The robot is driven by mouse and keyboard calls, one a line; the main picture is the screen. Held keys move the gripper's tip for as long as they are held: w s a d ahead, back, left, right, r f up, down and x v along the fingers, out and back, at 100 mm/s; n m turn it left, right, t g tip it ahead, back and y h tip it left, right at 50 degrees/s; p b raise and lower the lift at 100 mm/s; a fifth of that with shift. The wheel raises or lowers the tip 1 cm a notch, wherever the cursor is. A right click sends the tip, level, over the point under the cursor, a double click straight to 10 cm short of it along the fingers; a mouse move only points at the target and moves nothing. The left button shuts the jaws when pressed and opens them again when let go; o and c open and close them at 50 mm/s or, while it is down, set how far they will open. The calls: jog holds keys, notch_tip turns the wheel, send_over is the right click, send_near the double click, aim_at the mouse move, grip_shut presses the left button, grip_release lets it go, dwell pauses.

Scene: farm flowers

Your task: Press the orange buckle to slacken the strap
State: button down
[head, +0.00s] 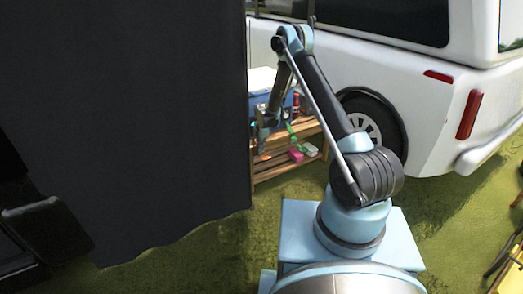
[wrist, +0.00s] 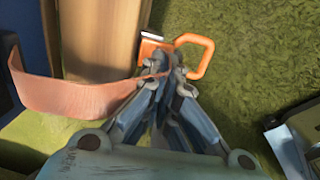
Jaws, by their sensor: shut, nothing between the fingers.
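The orange buckle (wrist: 150,48) is in the wrist view, against the end of an upright wooden post, with an orange open loop (wrist: 208,58) on its right. A salmon-orange strap (wrist: 75,97) curves from the left edge to the buckle. My gripper (wrist: 165,62) is shut and empty, with its fingertips right at the buckle and partly covering it. I cannot tell whether they touch it. In the head view my gripper (head: 264,122) is small beside the wooden shelf, and the buckle cannot be made out clearly.
A dark hanging panel (head: 120,120) fills the left of the head view. The wooden shelf (head: 285,168) holds a blue cooler (head: 262,82) and small items, including a pink box (head: 296,155). A white van (head: 430,110) stands close behind. Grass (head: 190,250) is open in front.

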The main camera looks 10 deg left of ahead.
jog(key=shift+r, duration=0.25)
notch_tip(320, 180, up, 14)
dwell(0.9)
dwell(0.6)
